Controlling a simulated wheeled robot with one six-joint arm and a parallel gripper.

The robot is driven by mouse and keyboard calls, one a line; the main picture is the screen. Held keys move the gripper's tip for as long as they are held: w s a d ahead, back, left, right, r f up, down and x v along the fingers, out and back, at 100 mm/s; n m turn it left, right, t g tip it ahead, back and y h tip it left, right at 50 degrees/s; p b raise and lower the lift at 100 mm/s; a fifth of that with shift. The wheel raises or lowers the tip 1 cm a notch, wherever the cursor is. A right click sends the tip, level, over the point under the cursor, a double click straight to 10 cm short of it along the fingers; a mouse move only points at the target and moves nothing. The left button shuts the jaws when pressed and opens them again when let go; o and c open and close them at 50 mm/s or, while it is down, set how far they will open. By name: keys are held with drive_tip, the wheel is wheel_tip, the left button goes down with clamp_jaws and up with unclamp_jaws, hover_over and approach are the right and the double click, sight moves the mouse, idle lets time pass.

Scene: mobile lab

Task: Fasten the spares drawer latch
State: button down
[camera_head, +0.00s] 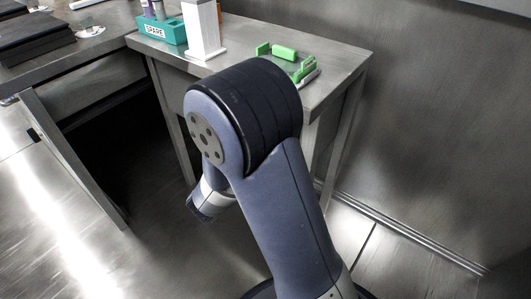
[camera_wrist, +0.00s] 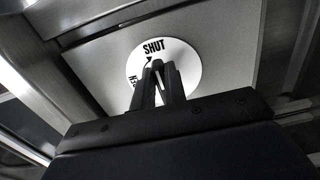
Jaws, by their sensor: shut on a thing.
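The latch shows in the wrist view as a white round dial (camera_wrist: 187,58) on a plain grey drawer front (camera_wrist: 228,40). The word SHUT is at its top, and a second word at its lower left is partly hidden by my fingers. A small dark pointed mark sits just under SHUT. My gripper (camera_wrist: 158,68) is in front of the dial, its dark fingers close together and shut on the latch's knob, which they mostly hide. In the head view my arm covers the drawer front and latch, and my fingertips do not show.
In the head view a steel bench (camera_head: 340,55) carries a teal SPARE bin (camera_head: 155,31), a white upright stand (camera_head: 203,30) and a green holder (camera_head: 284,52). Another worktop (camera_head: 95,55) with dark flat items is at the left. The wall is close at the right.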

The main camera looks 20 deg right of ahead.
idle(0.4)
drive_tip(key=c, duration=1.4)
unclamp_jaws()
drive_tip(key=shift+c, duration=0.2)
drive_tip(key=p+v, duration=0.2)
drive_tip(key=v, duration=0.9)
drive_tip(key=shift+d, duration=0.15)
drive_tip(key=b+x, duration=0.2)
drive_tip(key=x, duration=0.8)
drive_tip(key=shift+w+d, duration=0.3)
